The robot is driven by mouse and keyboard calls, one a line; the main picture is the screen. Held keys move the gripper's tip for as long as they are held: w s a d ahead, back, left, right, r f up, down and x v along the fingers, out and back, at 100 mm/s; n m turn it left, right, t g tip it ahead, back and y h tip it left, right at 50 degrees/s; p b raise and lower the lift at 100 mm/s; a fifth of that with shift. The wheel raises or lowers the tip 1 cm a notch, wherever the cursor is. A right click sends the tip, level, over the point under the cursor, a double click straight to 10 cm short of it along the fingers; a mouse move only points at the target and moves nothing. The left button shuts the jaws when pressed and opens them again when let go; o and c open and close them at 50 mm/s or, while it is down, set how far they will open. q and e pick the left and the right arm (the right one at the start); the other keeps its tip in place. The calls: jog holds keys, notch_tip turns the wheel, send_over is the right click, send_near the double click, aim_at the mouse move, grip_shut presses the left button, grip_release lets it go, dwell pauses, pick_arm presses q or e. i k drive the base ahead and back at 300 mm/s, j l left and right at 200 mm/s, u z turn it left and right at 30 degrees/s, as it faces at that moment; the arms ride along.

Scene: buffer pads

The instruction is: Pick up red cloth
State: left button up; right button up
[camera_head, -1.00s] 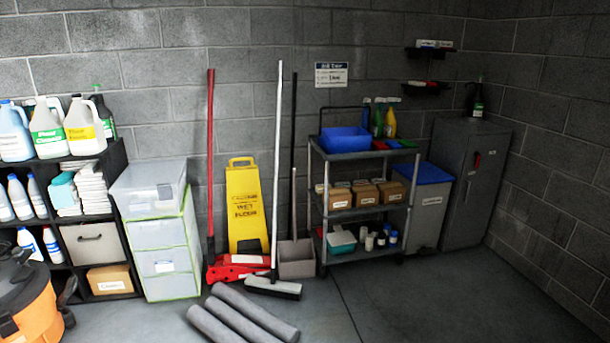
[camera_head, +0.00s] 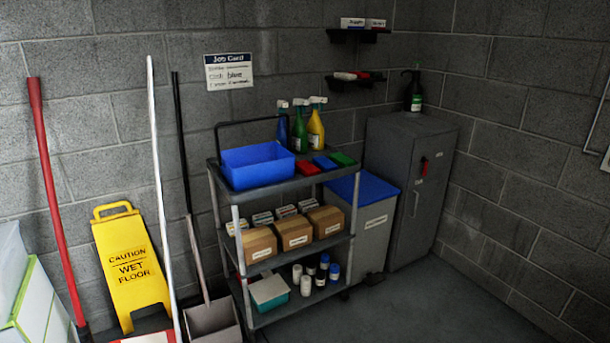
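A small folded red cloth (camera_head: 308,168) lies on the top shelf of the grey cart (camera_head: 262,183), just right of the blue bin (camera_head: 257,165). A blue cloth (camera_head: 325,163) and a green cloth (camera_head: 342,159) lie in a row to its right. Neither of my grippers is in view.
Blue, green and yellow spray bottles (camera_head: 315,128) stand behind the cloths. A grey bin with a blue lid (camera_head: 362,188) and a grey cabinet (camera_head: 408,180) stand right of the cart. A yellow wet floor sign (camera_head: 132,265) and several long handles lean at left. Floor at front right is clear.

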aim_at(306, 169)
jog(key=i+l, duration=0.35)
jog(key=i+l+u, duration=0.15)
jog(key=i+l, duration=0.2)
jog(key=l, duration=0.15)
